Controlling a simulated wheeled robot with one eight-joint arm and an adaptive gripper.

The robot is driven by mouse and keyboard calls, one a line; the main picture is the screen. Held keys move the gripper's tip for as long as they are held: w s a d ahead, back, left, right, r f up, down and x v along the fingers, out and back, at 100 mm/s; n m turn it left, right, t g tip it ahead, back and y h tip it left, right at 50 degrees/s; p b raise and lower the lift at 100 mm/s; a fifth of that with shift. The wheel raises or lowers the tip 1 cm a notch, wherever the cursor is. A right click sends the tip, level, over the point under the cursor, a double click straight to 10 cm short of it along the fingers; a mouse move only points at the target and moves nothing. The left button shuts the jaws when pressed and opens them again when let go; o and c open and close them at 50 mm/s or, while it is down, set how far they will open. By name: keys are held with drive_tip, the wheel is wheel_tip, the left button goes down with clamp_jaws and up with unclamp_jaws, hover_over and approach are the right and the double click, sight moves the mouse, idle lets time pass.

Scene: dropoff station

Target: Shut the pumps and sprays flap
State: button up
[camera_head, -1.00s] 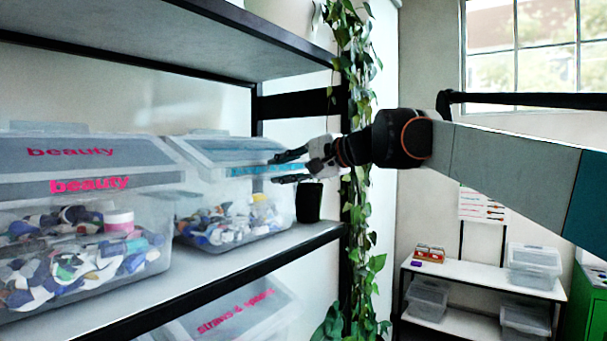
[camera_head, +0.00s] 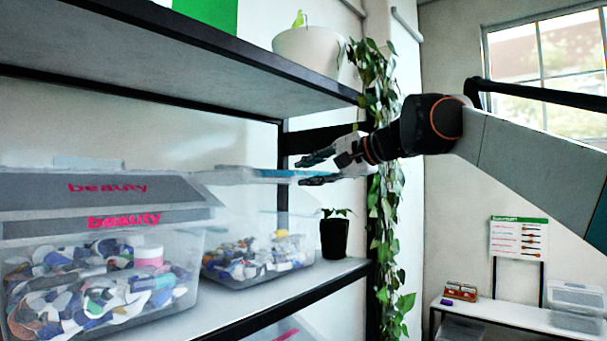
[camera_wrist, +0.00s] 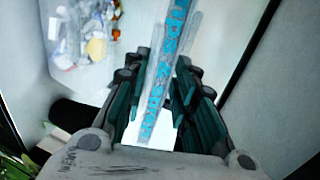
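The pumps and sprays flap (camera_head: 245,174) is the lid of the clear bin (camera_head: 290,248) on the middle shelf. It stands raised, nearly level and seen almost edge-on, with a gap above the bin's contents. My gripper (camera_head: 317,169) is at the flap's right, front edge, one finger above it and one below. In the wrist view the flap's blue-lettered strip (camera_wrist: 167,75) runs between the spread fingers of my gripper (camera_wrist: 160,92). Whether a finger touches the strip I cannot tell.
A small black plant pot (camera_head: 334,238) stands right of the bin, below my gripper. A shelf (camera_head: 190,62) runs above. A vine (camera_head: 386,220) hangs at the shelf's right end, close to my wrist.

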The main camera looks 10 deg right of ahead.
drive_tip(key=r+p+v, duration=0.2)
drive_tip(key=p+v, duration=0.3)
drive_tip(key=v, duration=1)
drive_tip(key=shift+r, duration=0.25)
idle(0.9)
drive_tip(key=shift+s+a, duration=0.1)
drive_tip(key=shift+a, duration=0.05)
